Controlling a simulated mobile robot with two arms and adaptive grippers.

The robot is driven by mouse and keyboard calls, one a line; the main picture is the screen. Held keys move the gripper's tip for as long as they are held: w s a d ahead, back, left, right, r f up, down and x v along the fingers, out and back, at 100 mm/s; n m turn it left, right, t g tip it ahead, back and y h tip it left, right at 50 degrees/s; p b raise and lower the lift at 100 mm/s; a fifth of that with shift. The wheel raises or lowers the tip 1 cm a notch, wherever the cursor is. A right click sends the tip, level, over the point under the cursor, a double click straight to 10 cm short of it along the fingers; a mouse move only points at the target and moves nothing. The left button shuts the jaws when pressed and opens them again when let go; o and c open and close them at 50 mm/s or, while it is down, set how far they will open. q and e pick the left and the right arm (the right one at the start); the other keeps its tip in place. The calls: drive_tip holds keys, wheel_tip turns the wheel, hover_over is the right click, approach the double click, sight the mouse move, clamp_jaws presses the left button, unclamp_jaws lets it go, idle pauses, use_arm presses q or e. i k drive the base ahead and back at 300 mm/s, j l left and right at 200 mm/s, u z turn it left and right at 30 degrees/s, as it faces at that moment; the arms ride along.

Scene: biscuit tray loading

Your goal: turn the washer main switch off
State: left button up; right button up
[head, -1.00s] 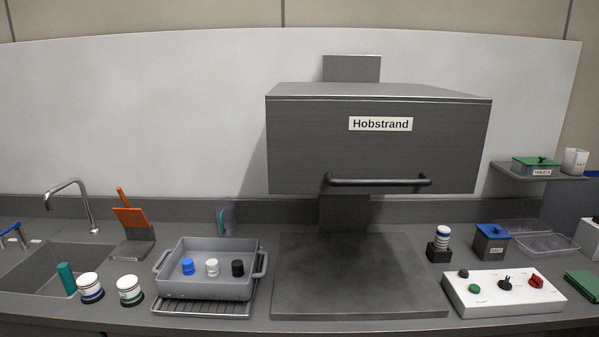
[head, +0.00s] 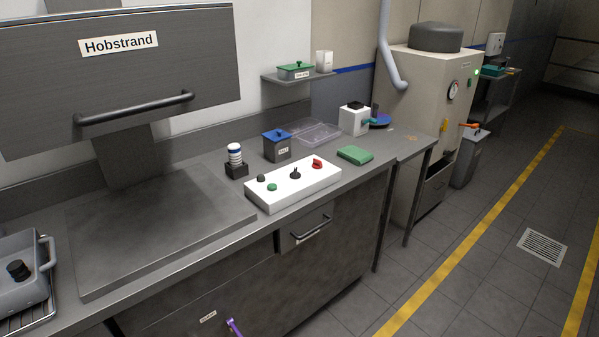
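A white control panel (head: 292,188) lies on the grey counter in the head view, right of the Hobstrand washer hood (head: 120,75). On its top are a red switch (head: 317,164), a black knob (head: 295,174), a green button (head: 272,187) and a dark button (head: 261,178). The red switch sits at the panel's far right end. No label naming the main switch can be read, and the switch positions are too small to tell. Neither of my grippers is in view.
Left of the panel stand a striped stack in a black holder (head: 236,165) and a blue-lidded box (head: 277,147). A green cloth (head: 355,155) lies to its right. A tall beige machine (head: 425,110) stands beyond the counter's end. The floor at right is open.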

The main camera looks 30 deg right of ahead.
sight(317, 163)
drive_tip(key=z, duration=1)
drive_tip(key=i+l+u, duration=0.15)
drive_tip(key=i+l, duration=0.05)
drive_tip(key=i, duration=0.05)
